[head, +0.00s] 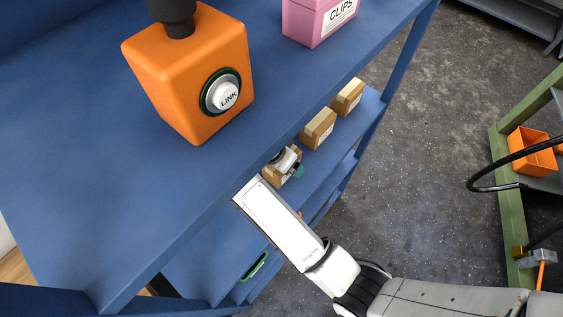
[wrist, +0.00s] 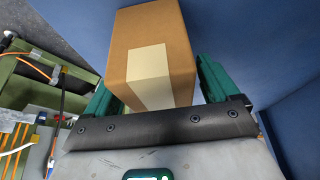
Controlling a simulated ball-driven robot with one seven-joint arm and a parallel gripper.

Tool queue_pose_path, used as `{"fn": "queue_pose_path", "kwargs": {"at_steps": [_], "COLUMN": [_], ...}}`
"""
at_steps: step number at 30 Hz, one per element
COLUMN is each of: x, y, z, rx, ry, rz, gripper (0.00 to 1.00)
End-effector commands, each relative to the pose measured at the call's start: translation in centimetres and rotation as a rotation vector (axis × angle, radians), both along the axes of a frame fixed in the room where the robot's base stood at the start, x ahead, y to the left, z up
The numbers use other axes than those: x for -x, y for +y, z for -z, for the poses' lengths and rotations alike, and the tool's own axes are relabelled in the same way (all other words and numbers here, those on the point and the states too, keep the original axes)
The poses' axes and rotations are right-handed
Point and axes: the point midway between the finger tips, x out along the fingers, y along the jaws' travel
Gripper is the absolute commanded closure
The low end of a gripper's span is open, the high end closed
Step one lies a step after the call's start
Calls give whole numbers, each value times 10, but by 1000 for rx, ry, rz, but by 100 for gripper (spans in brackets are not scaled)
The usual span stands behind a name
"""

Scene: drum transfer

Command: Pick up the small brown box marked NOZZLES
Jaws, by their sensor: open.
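Three small brown boxes stand in a row on the shelf below the blue top: a near box (head: 270,177), a middle box (head: 319,130) and a far box (head: 348,98). Their labels are too small to read, so I cannot tell which is marked NOZZLES. My gripper (head: 288,165) is at the near box and partly hides it. In the wrist view, my gripper (wrist: 160,84) is open, its green fingers on either side of a brown box (wrist: 185,55) with a blank-looking cream label. I cannot tell whether the fingers touch it.
The blue top (head: 100,160) overhangs the shelf, above my gripper. On it stand an orange block (head: 185,75) with a LINK button and a pink CLIPS box (head: 312,20). A green-framed rack (head: 507,190) with an orange bin (head: 533,155) stands at right. Grey floor between is open.

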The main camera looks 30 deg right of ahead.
Motion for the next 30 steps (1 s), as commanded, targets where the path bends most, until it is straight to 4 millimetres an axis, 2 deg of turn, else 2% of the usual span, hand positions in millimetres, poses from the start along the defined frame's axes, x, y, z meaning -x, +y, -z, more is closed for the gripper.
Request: {"fn": "queue_pose_path", "kwargs": {"at_steps": [2,21,30], "x": [0,0,0], "y": [0,0,0], "z": [0,0,-2], "rx": [0,0,0], "ry": [0,0,-1], "rz": [0,0,0], "gripper": [15,76,77]}}
